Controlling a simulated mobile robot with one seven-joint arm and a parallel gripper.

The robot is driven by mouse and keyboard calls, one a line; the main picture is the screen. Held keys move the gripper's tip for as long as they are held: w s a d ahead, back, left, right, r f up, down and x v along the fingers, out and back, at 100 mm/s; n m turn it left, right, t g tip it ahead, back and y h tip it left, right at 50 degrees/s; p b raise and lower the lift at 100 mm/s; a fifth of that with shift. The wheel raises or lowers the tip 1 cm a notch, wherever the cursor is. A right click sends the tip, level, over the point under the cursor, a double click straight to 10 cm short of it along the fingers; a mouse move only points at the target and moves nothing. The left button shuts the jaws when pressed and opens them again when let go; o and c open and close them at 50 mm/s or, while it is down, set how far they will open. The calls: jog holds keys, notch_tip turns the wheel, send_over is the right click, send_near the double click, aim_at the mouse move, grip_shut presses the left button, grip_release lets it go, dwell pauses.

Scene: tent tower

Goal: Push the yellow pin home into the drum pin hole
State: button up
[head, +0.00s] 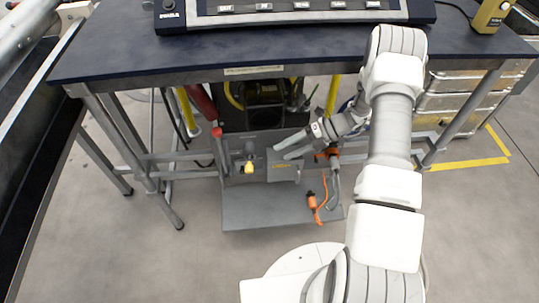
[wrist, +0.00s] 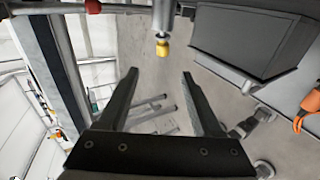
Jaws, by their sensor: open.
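The yellow pin (head: 249,168) shows as a small yellow knob at the front of a grey fitting, on the grey unit under the table. In the wrist view its yellow end (wrist: 162,48) sits at the tip of a metal shaft, beyond my fingertips and roughly in line with the gap between them. My gripper (head: 279,150) is to the right of the pin in the head view, apart from it. In the wrist view my gripper (wrist: 159,73) has its two dark fingers spread, with nothing between them. The pin hole is hidden, and I cannot tell how deep the pin sits.
A grey box (head: 283,168) stands right of the pin; it looms at upper right in the wrist view (wrist: 250,38). An orange connector with a cable (head: 312,201) lies at right on the grey base plate (head: 262,214). A red knob (head: 217,132) stands at left. The dark tabletop (head: 230,45) is overhead.

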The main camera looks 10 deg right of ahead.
jog(key=v, duration=0.6)
jog(key=shift+p, duration=0.35)
